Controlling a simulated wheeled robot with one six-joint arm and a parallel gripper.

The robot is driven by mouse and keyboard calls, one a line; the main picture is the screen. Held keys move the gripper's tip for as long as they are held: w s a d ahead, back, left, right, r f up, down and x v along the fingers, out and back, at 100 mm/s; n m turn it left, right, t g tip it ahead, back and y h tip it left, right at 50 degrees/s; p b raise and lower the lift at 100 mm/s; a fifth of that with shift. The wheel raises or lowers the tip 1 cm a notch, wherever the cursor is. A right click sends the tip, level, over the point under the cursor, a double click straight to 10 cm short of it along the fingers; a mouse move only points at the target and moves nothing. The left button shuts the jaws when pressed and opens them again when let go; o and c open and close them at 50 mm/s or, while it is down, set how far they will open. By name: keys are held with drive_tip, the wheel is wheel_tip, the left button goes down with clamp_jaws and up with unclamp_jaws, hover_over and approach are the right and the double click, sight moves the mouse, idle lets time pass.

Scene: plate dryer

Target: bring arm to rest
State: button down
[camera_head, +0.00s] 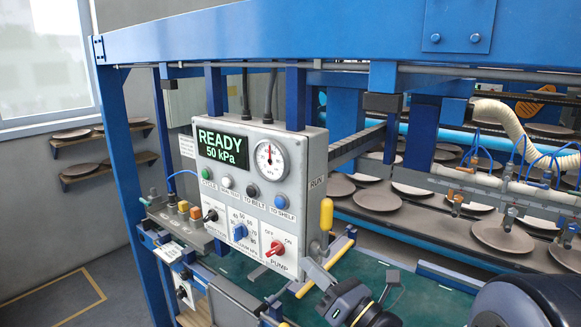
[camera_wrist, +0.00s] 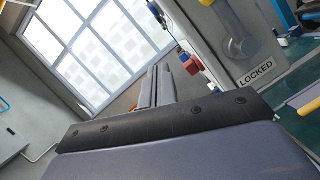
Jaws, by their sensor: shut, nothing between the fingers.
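A lever with a yellow handle (camera_head: 326,214) stands upright on the box's right side, near the word RUN, above and apart from my gripper. The box display (camera_head: 222,147) reads READY 50 kPa.
A blue frame (camera_head: 300,40) runs across the top, with a post (camera_head: 128,180) at left. Racks of brown plates (camera_head: 505,235) stand at right. A green surface (camera_head: 350,268) lies below the box. Open floor (camera_head: 60,280) shows at left, and a window (camera_wrist: 95,45) in the wrist view.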

wheel_tip(320, 180, down, 7)
drive_tip(key=n+g+y+b, duration=0.1)
drive_tip(key=n+y+b, duration=0.1)
drive_tip(key=n+b, duration=0.4)
drive_tip(key=shift+r+g+b, duration=0.2)
drive_tip(key=shift+g+b, duration=0.1)
drive_tip(key=shift+b, duration=0.3)
